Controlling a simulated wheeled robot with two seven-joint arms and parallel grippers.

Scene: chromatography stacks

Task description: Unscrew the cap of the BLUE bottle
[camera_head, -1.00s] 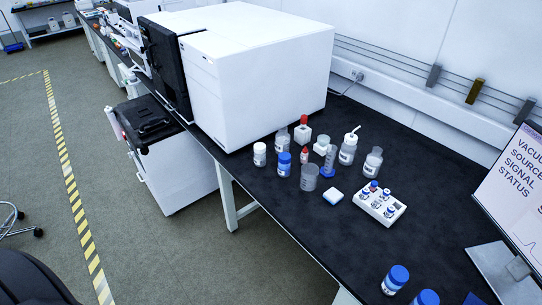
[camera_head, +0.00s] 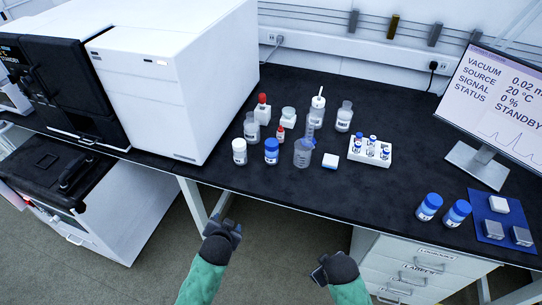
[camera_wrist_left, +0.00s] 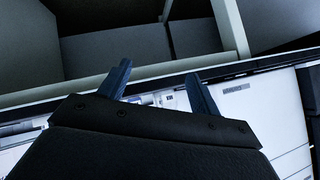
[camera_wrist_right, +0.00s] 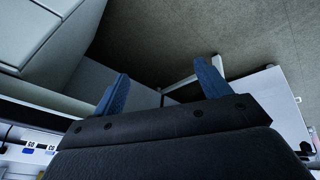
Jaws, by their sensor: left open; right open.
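A small bottle with a blue cap (camera_head: 271,151) stands upright in the group of labware at the middle of the black bench. Two larger bottles with blue caps and blue-and-white labels, one (camera_head: 429,207) and another (camera_head: 457,213), stand side by side at the bench's right front. I cannot tell which one the task names. My left gripper (camera_head: 231,226) is open and empty, in front of the bench edge. My right gripper (camera_head: 319,271) is open and empty, to its right. Their fingers also show apart in the left wrist view (camera_wrist_left: 160,85) and right wrist view (camera_wrist_right: 162,82).
A white-capped bottle (camera_head: 239,152), a beaker (camera_head: 303,154) and several other vessels crowd around the small blue-capped bottle. A white vial rack (camera_head: 370,151) stands to their right. A large white instrument (camera_head: 180,75) is at left, a monitor (camera_head: 503,95) at right. The bench's front middle is clear.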

